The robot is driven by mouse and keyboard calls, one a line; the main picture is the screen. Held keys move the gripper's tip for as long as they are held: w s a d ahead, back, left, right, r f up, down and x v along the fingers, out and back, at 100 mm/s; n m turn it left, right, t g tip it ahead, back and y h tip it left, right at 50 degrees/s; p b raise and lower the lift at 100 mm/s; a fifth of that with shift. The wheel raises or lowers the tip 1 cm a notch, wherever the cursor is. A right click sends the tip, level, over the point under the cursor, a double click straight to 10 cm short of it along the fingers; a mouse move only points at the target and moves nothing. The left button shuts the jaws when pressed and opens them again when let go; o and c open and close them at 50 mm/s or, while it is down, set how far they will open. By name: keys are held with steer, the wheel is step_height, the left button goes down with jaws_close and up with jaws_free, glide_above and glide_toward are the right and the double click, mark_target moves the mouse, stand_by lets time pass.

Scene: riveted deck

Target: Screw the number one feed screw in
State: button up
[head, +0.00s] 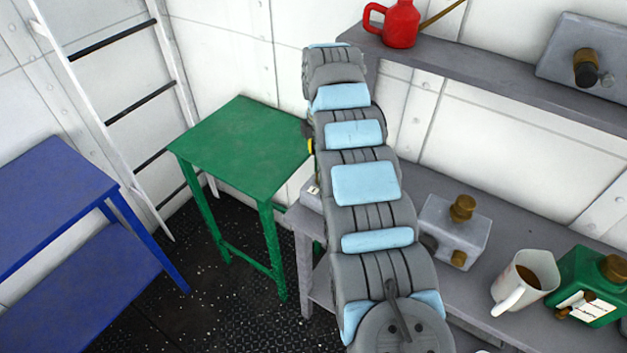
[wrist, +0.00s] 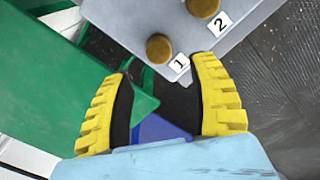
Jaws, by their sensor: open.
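The number one feed screw (wrist: 159,47) is a round brass knob on a light grey block (wrist: 122,20), next to a white label reading 1 (wrist: 180,64). A second brass knob (wrist: 203,7) sits by a label reading 2, cut by the top edge of the wrist view. My gripper (wrist: 164,64) is open, with black-padded yellow fingers. The number one knob lies just beyond the fingertips, near the middle of the gap, and nothing is held. In the head view, my arm hides most of my gripper and the block; a small grey part of the block (head: 311,196) shows.
A green table (head: 240,135) stands left of my arm, and a blue table (head: 50,200) farther left. The grey bench on the right holds another grey block with brass knobs (head: 455,230), a white jug (head: 523,280) and a green can (head: 600,290). A shelf (head: 480,75) runs above it.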

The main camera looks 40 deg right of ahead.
steer(key=shift+f, duration=3.2)
jaws_close()
